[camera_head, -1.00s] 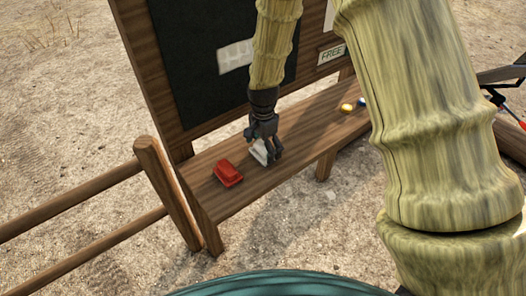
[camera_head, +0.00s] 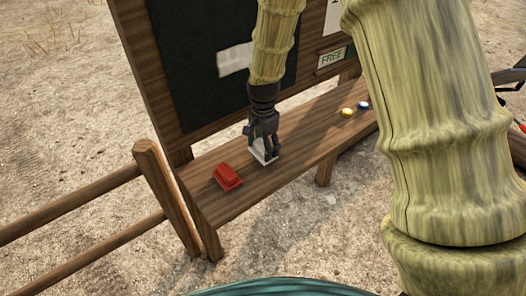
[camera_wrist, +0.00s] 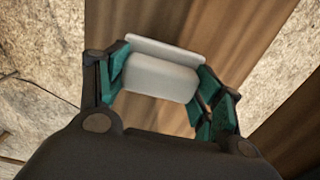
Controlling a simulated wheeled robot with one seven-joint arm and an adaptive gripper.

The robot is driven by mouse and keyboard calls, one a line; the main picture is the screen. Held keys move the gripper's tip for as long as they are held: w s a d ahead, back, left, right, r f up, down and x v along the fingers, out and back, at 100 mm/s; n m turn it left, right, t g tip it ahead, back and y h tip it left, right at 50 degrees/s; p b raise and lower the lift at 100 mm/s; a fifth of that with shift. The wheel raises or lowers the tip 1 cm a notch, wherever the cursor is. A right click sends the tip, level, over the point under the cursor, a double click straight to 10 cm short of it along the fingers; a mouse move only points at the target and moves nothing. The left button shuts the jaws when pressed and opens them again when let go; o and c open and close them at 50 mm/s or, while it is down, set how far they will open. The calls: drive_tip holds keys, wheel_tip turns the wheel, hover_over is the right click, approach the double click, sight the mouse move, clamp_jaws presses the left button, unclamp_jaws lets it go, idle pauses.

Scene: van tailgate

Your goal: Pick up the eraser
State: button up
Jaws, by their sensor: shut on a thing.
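The eraser is a pale grey-white block with a wider flat plate along one side. In the head view the eraser (camera_head: 265,158) is at the wooden ledge below the blackboard, mostly hidden by my gripper (camera_head: 264,147). In the wrist view the eraser (camera_wrist: 160,78) lies between the teal finger pads of my gripper (camera_wrist: 160,92), one finger at each end. My gripper is shut on it. I cannot tell whether the eraser still touches the ledge.
A red block (camera_head: 227,177) sits on the ledge (camera_head: 215,208) left of my gripper. The blackboard (camera_head: 195,60) rises behind. A wooden rail fence (camera_head: 75,205) stands left.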

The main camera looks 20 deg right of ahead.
drive_tip(key=shift+r+b, duration=1.05)
drive_tip(key=shift+r, duration=2.8)
drive_tip(key=o, duration=0.5)
drive_tip(key=c, duration=0.4)
